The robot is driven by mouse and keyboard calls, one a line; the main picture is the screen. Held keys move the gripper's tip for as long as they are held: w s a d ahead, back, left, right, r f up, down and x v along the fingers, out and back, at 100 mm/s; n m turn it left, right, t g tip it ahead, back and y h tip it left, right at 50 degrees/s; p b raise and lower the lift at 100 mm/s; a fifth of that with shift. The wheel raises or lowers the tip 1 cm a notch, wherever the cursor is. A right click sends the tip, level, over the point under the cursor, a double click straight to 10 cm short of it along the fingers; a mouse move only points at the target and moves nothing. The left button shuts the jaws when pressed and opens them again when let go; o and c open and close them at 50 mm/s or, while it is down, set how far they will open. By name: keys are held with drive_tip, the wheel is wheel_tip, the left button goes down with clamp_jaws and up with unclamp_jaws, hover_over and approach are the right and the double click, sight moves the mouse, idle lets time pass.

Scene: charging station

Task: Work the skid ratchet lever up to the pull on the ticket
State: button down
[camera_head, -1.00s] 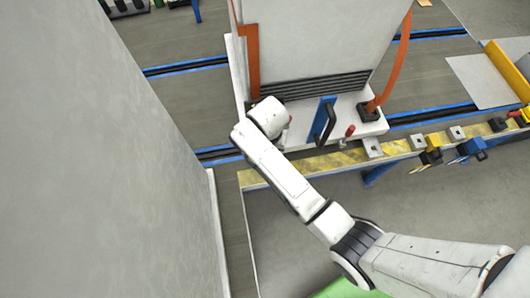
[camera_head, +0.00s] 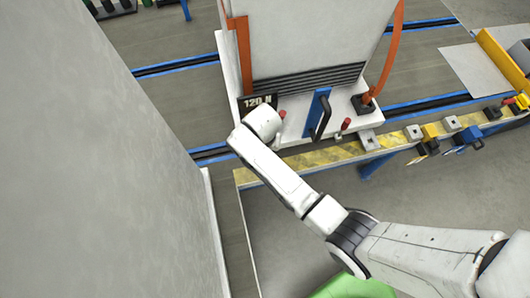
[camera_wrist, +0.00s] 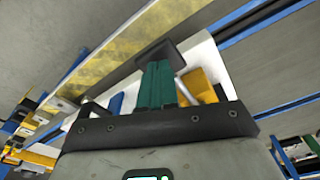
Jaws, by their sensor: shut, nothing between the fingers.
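A dark ticket (camera_head: 258,102) reading "120 N" sits on the white skid's left part, just beyond my wrist in the head view. A blue upright plate with a black handle (camera_head: 321,117) stands on the skid, with red-tipped pegs (camera_head: 346,124) (camera_head: 283,114) on either side. I cannot tell for sure which part is the ratchet lever. My gripper (camera_wrist: 160,66) shows teal fingers shut and empty in the wrist view, near a dark flat piece (camera_wrist: 162,53) that I cannot identify. The head view hides my fingers behind the wrist.
A tall pale cabinet (camera_head: 300,35) stands on the skid (camera_head: 236,75), with an orange hose (camera_head: 388,62) at its right. A yellow-marked rail (camera_head: 325,157) runs in front, with clamps and yellow and blue fittings to the right. A large grey wall (camera_head: 90,150) fills the left.

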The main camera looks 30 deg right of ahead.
drive_tip(key=shift+f, duration=0.45)
drive_tip(key=shift+b, duration=0.3)
wheel_tip(320, 180, down, 4)
drive_tip(key=b, duration=0.3)
drive_tip(key=shift+f, duration=0.1)
drive_tip(key=shift+s+a+r+p, duration=0.15)
drive_tip(key=shift+r+p, duration=0.15)
drive_tip(key=shift+p, duration=0.15)
drive_tip(key=shift+s+a+r+p, duration=0.3)
drive_tip(key=shift+s+a+p, duration=0.6)
drive_tip(key=shift+p, duration=0.1)
